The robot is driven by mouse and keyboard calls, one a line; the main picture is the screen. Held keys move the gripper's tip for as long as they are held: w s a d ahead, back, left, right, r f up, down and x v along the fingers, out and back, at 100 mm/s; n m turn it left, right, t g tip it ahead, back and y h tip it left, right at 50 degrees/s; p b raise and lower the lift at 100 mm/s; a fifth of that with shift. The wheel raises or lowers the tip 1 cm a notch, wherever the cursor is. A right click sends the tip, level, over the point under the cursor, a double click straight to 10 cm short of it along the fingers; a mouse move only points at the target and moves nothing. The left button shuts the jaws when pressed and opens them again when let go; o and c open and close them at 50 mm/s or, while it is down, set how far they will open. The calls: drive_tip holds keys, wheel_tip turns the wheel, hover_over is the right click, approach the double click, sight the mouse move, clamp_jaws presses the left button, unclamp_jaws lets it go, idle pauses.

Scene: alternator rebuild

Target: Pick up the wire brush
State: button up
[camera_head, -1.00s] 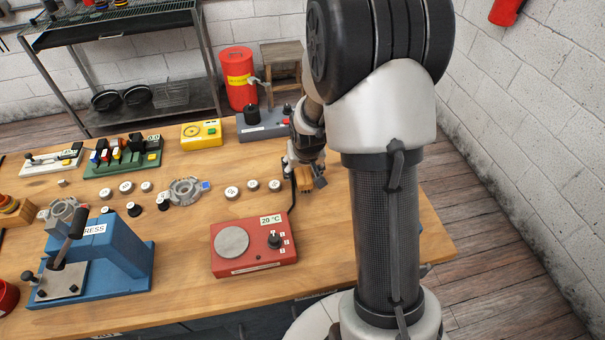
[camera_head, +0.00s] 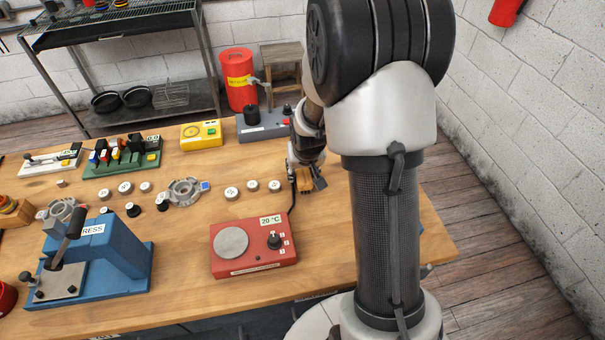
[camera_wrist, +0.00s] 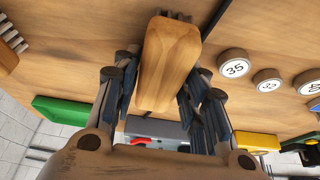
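The wire brush (camera_head: 304,180) lies on the workbench right of the red hot plate's upper corner, partly hidden by my gripper. In the wrist view, its pale wooden body (camera_wrist: 168,62) fills the space between my fingers, with dark bristles just showing at its far end. My gripper (camera_head: 306,176) is low over the bench with a finger on each side of the brush. In the wrist view, the fingers of my gripper (camera_wrist: 164,72) look open, with narrow gaps beside the wood. Contact is hard to judge.
The red hot plate (camera_head: 253,247) is close at left, its black cable running toward the brush. Numbered white discs (camera_head: 232,193) lie further left. A grey-blue device (camera_head: 262,124) stands behind. Another wooden piece with grey prongs (camera_wrist: 8,48) shows at the wrist view's left edge.

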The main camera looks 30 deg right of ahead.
drive_tip(key=c, duration=0.7)
drive_tip(key=shift+o, duration=0.2)
drive_tip(key=shift+r, duration=0.1)
wheel_tip(320, 180, up, 20)
drive_tip(key=p, duration=0.7)
drive_tip(key=shift+r, duration=0.15)
drive_tip(key=o, duration=0.6)
drive_tip(key=c, duration=0.4)
